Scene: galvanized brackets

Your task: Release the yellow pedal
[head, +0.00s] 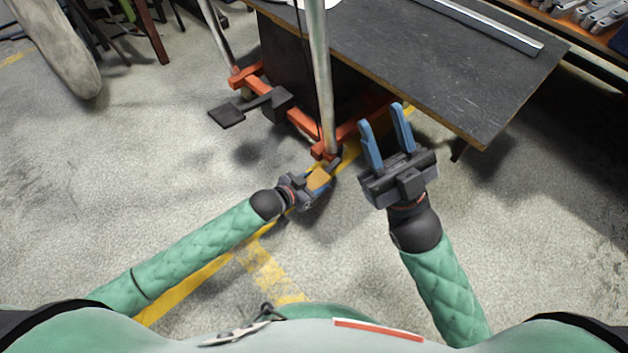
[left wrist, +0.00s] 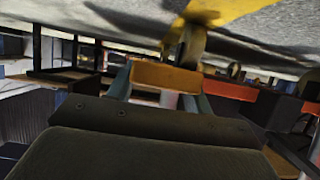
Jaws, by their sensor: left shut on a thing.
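The yellow pedal (head: 319,178) is low by the corner of the red frame, at the foot of a steel post. My left gripper (head: 326,172) is shut on it. In the left wrist view the pedal (left wrist: 165,77) lies across between the two blue fingers, with a finger at each end. The far side of the pedal and its joint to the frame are hard to make out. My right gripper (head: 383,117) is open and empty, raised to the right of the pedal, near the dark tabletop's front edge.
The red wheeled frame (head: 302,122) with steel posts (head: 320,75) stands beside the dark table (head: 420,70). A flat black pedal (head: 227,115) sticks out on its left. Metal parts lie on a shelf (head: 590,18) at the back right.

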